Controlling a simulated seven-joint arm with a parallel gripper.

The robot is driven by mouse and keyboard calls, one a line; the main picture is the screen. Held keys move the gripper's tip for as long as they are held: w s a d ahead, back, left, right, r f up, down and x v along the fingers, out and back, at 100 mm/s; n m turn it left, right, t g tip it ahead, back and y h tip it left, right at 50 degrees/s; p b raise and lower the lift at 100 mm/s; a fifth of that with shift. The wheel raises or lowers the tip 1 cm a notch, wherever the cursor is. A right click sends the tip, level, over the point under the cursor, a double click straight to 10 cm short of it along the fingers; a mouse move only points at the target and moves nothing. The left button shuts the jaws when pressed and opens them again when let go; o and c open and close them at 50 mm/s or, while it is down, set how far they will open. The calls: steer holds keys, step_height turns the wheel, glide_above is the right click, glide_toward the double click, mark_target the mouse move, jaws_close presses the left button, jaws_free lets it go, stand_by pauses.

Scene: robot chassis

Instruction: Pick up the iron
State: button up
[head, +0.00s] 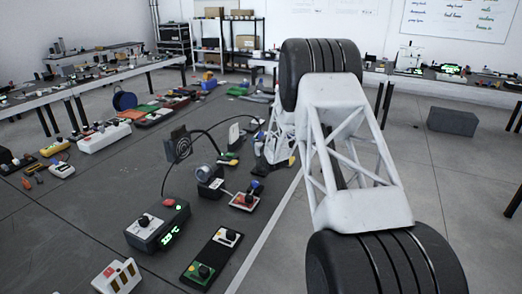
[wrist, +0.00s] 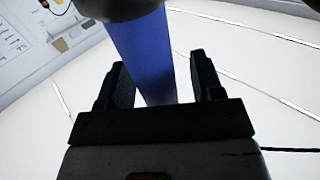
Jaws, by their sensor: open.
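In the wrist view my gripper (wrist: 162,70) is open, with one dark finger on each side of a blue cylindrical handle (wrist: 145,50). The handle has a dark, rounded part at its top edge. It may be the iron, but its full shape is out of frame. It shows between or just beyond the fingers, and I cannot tell whether they touch it. In the head view my white arm with black wheel-like joints spans the right side. The gripper's end is too small and covered there to make out, and I cannot pick out the iron for sure.
Long tables (head: 95,75) stand at left and back.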

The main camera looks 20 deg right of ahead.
steer(key=shift+w, duration=0.35)
stand_by(0.3)
steer(key=c, duration=1)
steer(key=shift+o, duration=0.2)
steer(key=shift+r, duration=0.1)
step_height(320, 180, up, 10)
stand_by(0.7)
steer(key=s+a+f+n+g+y, duration=0.1)
steer(key=s+a+n+y, duration=0.3)
steer(key=s+a, duration=1.3)
steer(key=s+y, duration=0.1)
steer(key=y, duration=0.2)
steer(key=shift+a+f+n, duration=0.15)
steer(key=shift+a+n, duration=0.05)
steer(key=shift+n, duration=0.1)
steer(key=shift+s, duration=0.1)
